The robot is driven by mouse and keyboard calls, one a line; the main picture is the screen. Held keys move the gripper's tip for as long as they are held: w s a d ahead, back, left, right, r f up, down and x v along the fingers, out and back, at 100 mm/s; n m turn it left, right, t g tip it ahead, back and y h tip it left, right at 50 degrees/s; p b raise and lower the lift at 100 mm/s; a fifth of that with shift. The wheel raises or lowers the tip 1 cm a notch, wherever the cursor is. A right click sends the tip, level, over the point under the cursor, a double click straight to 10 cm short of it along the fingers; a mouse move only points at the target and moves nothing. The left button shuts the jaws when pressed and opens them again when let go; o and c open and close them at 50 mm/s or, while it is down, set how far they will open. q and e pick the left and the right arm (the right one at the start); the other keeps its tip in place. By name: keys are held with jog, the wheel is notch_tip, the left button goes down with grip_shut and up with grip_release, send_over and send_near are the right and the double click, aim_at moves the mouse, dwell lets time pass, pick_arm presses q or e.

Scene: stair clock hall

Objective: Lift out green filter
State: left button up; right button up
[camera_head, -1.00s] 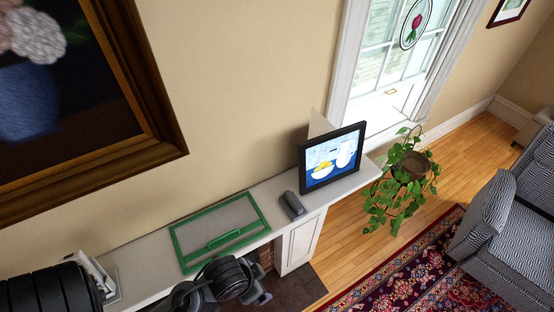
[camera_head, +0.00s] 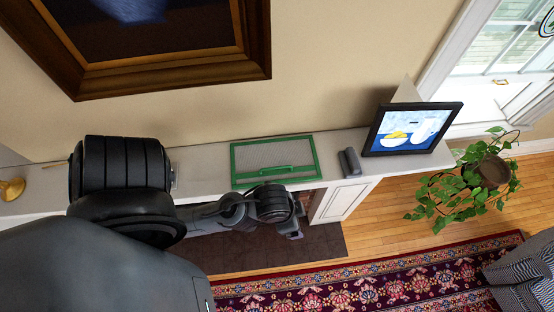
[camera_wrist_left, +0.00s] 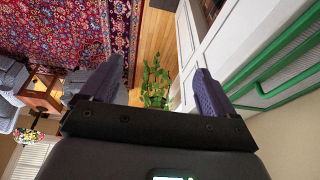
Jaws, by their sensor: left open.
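The green filter (camera_head: 272,155) is a flat green frame around grey mesh, with a green handle bar along its front side. It lies on the white mantel shelf (camera_head: 208,174). In the left wrist view part of the green frame (camera_wrist_left: 290,58) crosses the right side. My left gripper (camera_head: 294,232) is in front of the shelf edge, below the filter in the head view, and apart from it. In the left wrist view its two purple fingers (camera_wrist_left: 156,82) are spread with nothing between them. My right gripper is not in view.
A grey block (camera_head: 349,161) lies right of the filter, and a framed picture (camera_head: 412,129) stands beyond it. A brass object (camera_head: 12,188) is at the shelf's left end. A large framed painting (camera_head: 160,85) hangs above. A potted plant (camera_head: 465,185) stands to the right.

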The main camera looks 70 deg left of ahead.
pick_arm(q)
jog(key=c, duration=1)
jog(key=shift+o, duration=0.2)
